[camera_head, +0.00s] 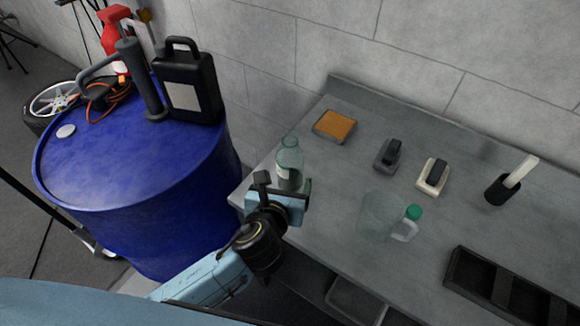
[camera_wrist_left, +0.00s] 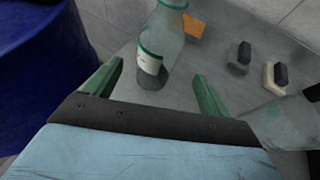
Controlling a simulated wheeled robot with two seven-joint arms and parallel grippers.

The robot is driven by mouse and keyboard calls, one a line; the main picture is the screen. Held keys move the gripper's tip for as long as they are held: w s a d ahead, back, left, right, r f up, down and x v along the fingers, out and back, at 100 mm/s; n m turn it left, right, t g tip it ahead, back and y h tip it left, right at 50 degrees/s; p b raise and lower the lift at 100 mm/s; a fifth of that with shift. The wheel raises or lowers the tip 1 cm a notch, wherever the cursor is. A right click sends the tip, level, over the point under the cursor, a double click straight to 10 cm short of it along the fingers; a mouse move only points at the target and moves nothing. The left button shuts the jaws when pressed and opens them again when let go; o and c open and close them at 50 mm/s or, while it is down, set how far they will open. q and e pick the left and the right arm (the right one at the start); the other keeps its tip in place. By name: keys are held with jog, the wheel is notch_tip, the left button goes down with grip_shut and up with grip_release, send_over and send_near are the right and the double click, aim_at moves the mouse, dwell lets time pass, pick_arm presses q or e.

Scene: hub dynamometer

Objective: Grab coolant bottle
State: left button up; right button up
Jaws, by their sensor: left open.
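A clear greenish bottle with a white label (camera_head: 290,158) stands upright on the grey bench near its left end. A clear jug with a green cap and a handle (camera_head: 384,216) stands farther right; which of the two is the coolant bottle I cannot tell for sure. My left gripper (camera_head: 284,185) is open and empty just in front of the labelled bottle. In the left wrist view the labelled bottle (camera_wrist_left: 163,38) stands ahead, between the directions of the two green fingers (camera_wrist_left: 158,72); it appears just beyond the tips. My right gripper is out of view.
A blue drum (camera_head: 130,165) left of the bench carries a black canister (camera_head: 187,85) and a red spray bottle (camera_head: 116,35). On the bench are an orange-topped block (camera_head: 335,126), two brushes, a dark cup (camera_head: 502,190) and a black tray (camera_head: 510,290).

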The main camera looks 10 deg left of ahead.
aim_at(290, 164)
pick_arm(q)
jog(key=b+x, duration=0.1)
jog(key=x, duration=0.7)
jog(key=shift+w+a+f+b, duration=0.15)
jog(key=shift+w+f+b, duration=0.05)
jog(key=shift+w+b, duration=0.15)
jog(key=c, duration=1.2)
jog(key=shift+r, duration=0.1)
